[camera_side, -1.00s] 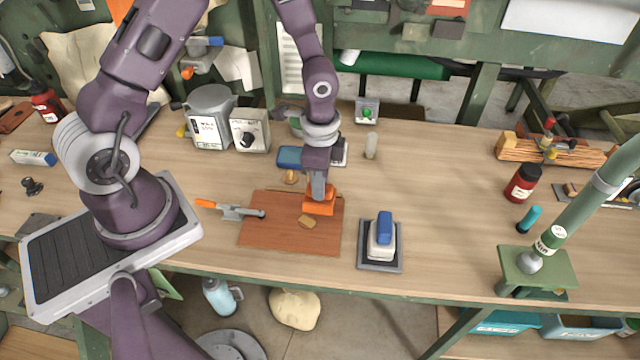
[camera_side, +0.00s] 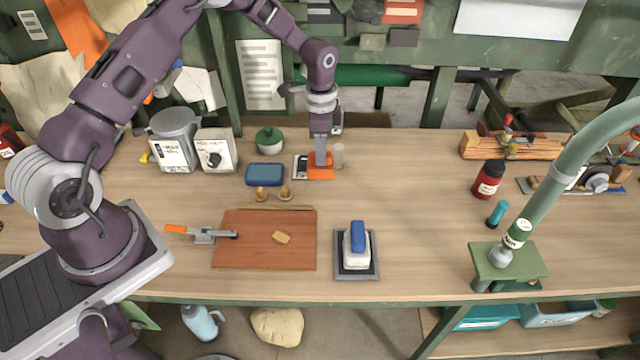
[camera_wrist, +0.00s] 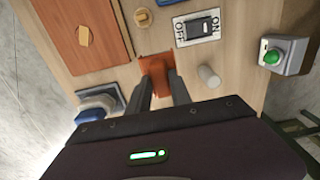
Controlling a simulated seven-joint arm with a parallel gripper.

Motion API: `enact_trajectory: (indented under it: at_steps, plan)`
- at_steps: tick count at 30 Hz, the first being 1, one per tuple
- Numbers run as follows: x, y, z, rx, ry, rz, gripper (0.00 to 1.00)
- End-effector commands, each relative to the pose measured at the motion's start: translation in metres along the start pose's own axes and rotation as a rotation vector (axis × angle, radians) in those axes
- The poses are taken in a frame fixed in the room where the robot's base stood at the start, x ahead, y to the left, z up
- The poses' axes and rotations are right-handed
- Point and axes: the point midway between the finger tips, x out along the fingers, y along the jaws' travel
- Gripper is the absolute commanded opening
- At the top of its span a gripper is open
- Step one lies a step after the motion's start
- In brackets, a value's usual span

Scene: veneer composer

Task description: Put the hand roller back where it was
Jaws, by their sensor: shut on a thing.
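My gripper (camera_side: 320,158) is shut on an orange block-like thing (camera_side: 320,173), which may be the hand roller; no roller shape shows clearly. The orange thing is low over or on the bench, behind and right of the red-brown board (camera_side: 235,252). In the wrist view it shows between my fingertips (camera_wrist: 157,72). I cannot tell whether it touches the bench. A small tan piece (camera_side: 282,238) lies on the board, and a thin strip (camera_side: 270,208) lies along its back edge.
An ON/OFF switch plate (camera_wrist: 197,27) and a pale cylinder (camera_side: 339,155) stand close to the orange thing. A blue pad (camera_side: 264,174) and round wooden knobs (camera_side: 285,193) are to its left. A blue-handled iron (camera_side: 357,245) rests in front.

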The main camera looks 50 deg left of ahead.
Motion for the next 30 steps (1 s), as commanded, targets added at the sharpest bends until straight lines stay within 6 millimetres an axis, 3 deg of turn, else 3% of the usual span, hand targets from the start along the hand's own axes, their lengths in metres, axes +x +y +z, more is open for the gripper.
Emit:
enact_trajectory:
  at_steps: [3, 12, 22, 23, 25, 30]
  plan:
    - [0.025, 0.001, 0.0, 0.001, 0.0, 0.001, 0.0]
    - [0.07, 0.001, 0.0, -0.001, -0.001, 0.0, 0.0]
    - [0.074, 0.0, 0.0, 0.0, 0.001, -0.003, 0.0]
    - [0.073, 0.0, 0.0, 0.0, 0.001, -0.003, 0.31]
    - [0.073, 0.0, 0.0, 0.0, 0.001, -0.003, 0.45]
    - [0.073, 0.0, 0.0, 0.0, 0.001, -0.003, 0.47]
